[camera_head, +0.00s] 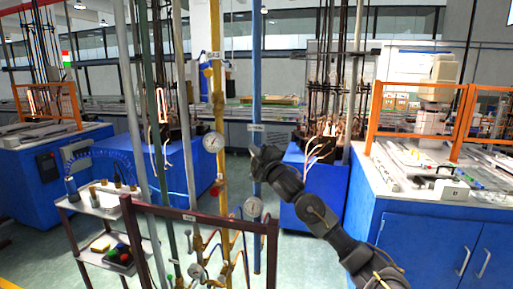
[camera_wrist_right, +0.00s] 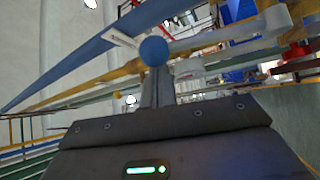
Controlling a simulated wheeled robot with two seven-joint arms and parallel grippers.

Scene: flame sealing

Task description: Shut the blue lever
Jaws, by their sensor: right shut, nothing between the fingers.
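The blue pipe (camera_head: 257,75) stands upright in the middle of the pipe rack, with a small white label across it. My right gripper (camera_head: 262,160) reaches in from the lower right and is beside this pipe, its fingers shut and empty. In the right wrist view the fingers (camera_wrist_right: 157,85) are together, and a round blue part (camera_wrist_right: 154,50) shows just beyond their tips; I cannot tell if they touch it. The blue pipe (camera_wrist_right: 85,52) runs slanting behind it there. The blue lever is not clearly made out in the head view, where the gripper covers that spot. My left gripper is not in view.
A dark red frame (camera_head: 200,215) stands in front. A white cart (camera_head: 100,203) is at left, a blue-sided bench (camera_head: 420,235) at right.

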